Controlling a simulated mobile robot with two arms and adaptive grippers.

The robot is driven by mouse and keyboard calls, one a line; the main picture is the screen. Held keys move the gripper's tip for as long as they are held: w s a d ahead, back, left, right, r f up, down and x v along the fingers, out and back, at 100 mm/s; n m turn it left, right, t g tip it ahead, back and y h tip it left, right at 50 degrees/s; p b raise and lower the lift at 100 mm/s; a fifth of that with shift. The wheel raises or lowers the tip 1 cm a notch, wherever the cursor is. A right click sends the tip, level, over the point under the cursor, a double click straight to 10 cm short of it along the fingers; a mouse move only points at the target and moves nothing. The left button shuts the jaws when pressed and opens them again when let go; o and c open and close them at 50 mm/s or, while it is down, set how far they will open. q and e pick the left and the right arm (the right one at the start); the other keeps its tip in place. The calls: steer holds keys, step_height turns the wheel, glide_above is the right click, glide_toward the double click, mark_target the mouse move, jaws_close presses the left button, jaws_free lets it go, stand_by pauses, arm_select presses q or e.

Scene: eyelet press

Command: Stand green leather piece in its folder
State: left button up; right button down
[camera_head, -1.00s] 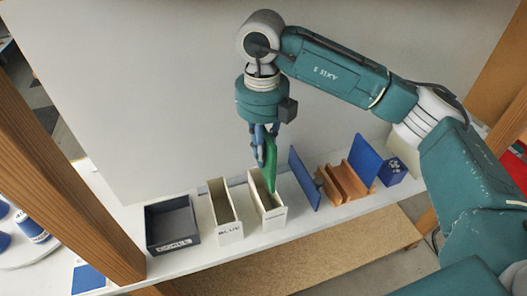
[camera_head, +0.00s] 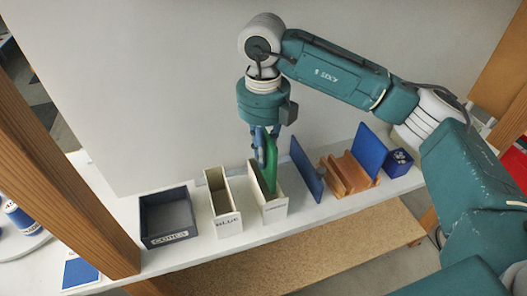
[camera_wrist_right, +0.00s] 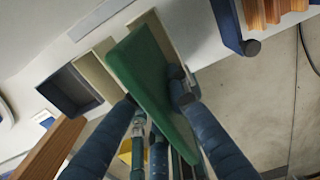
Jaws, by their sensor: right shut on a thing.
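The green leather piece (camera_head: 271,163) is upright, with its lower end in the mouth of the right-hand cream folder (camera_head: 274,209). I cannot tell whether it touches the bottom. The label on this folder is too blurred to read surely. My right gripper (camera_head: 262,150) is above the folder, pointing down and shut on the piece's upper part. In the right wrist view the green piece (camera_wrist_right: 150,85) lies between the fingers (camera_wrist_right: 156,97) and covers much of the folder. My left gripper is not in view.
A cream folder marked BLUE (camera_head: 227,220) stands close on the left, then a dark open tray (camera_head: 150,232). An upright blue panel (camera_head: 306,170) is close on the right, then a wooden rack (camera_head: 349,178) with a blue piece (camera_head: 369,150) and a small blue box (camera_head: 398,163).

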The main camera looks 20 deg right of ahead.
steer(key=shift+f+b, duration=0.65)
steer(key=shift+f, duration=0.35)
steer(key=shift+f+b, duration=1.1)
steer(key=shift+f, duration=0.3)
steer(key=c, duration=1.6)
jaws_free()
step_height(320, 180, up, 12)
